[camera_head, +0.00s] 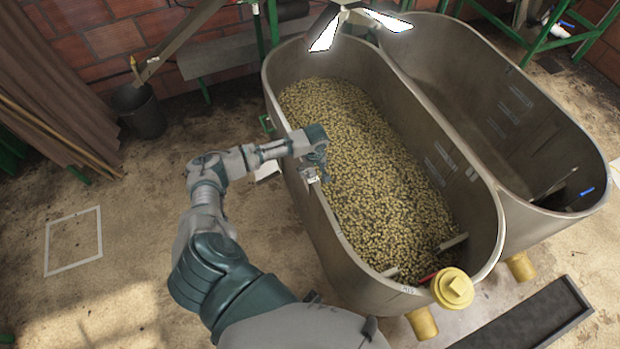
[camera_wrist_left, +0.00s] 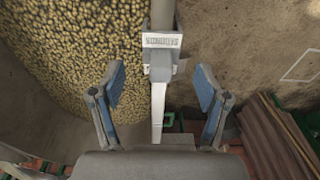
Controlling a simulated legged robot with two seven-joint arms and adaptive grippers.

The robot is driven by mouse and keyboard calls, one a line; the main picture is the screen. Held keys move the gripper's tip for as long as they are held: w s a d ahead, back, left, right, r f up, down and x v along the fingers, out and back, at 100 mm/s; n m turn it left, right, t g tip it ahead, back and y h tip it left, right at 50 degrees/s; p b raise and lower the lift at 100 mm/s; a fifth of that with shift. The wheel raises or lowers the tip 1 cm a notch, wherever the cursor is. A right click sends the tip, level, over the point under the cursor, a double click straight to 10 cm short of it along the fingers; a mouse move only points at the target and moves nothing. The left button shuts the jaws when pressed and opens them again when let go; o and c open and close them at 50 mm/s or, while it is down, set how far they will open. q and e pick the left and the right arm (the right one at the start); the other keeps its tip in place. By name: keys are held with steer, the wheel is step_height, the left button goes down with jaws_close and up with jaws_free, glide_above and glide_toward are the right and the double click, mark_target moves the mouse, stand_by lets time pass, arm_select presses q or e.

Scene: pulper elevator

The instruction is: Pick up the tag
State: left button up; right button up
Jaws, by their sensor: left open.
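The tag (camera_wrist_left: 162,41) is a small pale plate with dark lettering, on the rim of the metal tank. In the head view the tag (camera_head: 311,177) shows as a small light patch just below my left gripper (camera_head: 318,160), at the left rim. In the left wrist view my left gripper (camera_wrist_left: 160,90) has its two blue-padded fingers spread apart, with nothing between them but the rim and a pale strip below the tag. The tag lies beyond the fingertips, between their lines. I cannot tell if anything touches it. My right gripper is not in view.
The tank (camera_head: 335,225) is full of yellowish cherries or beans (camera_head: 370,150). A second, mostly empty tank (camera_head: 480,100) stands to its right. A yellow cap (camera_head: 453,288) sits at the front rim. A dark bucket (camera_head: 139,110) stands at left. Floor left of the tank is open.

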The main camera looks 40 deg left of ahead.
mark_target(311, 175)
arm_select(q)
steer(key=f, duration=0.4)
steer(key=shift+w+a+f+b, duration=0.1)
steer(key=shift+a+f+b, duration=0.2)
steer(key=shift+f, duration=0.1)
steer(key=shift+r, duration=0.1)
steer(key=c, duration=1.2)
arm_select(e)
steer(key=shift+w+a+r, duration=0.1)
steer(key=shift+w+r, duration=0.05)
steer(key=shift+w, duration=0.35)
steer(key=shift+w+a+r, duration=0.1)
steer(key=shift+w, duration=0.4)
arm_select(q)
steer(key=shift+r, duration=0.1)
